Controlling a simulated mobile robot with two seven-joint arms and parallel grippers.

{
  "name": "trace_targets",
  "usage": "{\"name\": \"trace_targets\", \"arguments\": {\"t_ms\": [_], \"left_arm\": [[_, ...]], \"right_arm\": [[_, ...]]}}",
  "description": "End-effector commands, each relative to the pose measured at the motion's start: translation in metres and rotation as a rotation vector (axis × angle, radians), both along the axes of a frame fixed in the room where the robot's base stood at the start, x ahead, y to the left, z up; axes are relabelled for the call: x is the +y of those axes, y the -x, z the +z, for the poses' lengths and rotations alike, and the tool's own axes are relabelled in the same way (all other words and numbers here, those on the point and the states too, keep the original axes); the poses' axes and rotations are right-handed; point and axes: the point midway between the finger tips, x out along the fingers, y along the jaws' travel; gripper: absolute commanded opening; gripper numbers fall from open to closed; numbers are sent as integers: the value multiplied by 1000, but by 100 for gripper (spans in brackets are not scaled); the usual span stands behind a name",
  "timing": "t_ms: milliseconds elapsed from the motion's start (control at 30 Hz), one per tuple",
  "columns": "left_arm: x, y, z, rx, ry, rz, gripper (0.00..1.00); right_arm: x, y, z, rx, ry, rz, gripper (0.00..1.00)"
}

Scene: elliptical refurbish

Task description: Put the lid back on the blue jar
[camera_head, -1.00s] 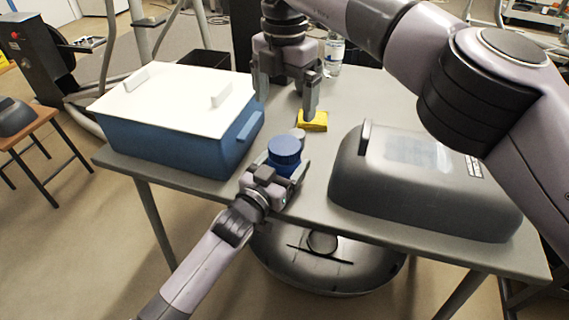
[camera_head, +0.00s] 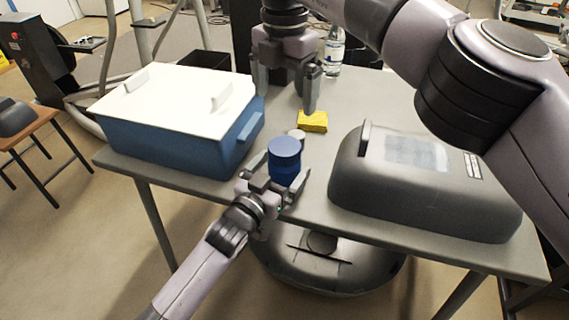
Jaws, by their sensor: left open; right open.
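The blue jar (camera_head: 283,172) stands upright on the grey table, close to its front edge. A blue lid (camera_head: 284,149) sits on top of it and looks level; whether it is fully seated cannot be told. My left gripper (camera_head: 276,179) is open, just in front of the jar, with its fingers spread toward the jar's two sides. The jar's lower front is partly hidden by this gripper. My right gripper (camera_head: 286,93) is open and empty, pointing down above the table behind the jar, clear of the lid.
A blue box with a white top (camera_head: 180,120) stands on the left. A dark grey rounded case (camera_head: 425,190) stands on the right. A yellow block (camera_head: 313,121), a small pale object (camera_head: 297,134) and a clear bottle (camera_head: 334,54) are behind the jar.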

Motion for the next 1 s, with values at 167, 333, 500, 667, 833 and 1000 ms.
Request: {"name": "trace_targets", "arguments": {"t_ms": [167,333,500,667,833,1000], "left_arm": [[14,24,1,2,0,0,100],[23,41,0,2,0,0,100],[26,47,0,1,0,0,100],[26,47,0,0,0,0,100],[26,47,0,0,0,0,100],[26,47,0,0,0,0,100]], "right_arm": [[0,0,6,0,0,0,100],[0,0,9,0,0,0,100],[0,0,9,0,0,0,100],[0,0,9,0,0,0,100],[0,0,9,0,0,0,100],[0,0,9,0,0,0,100]]}}
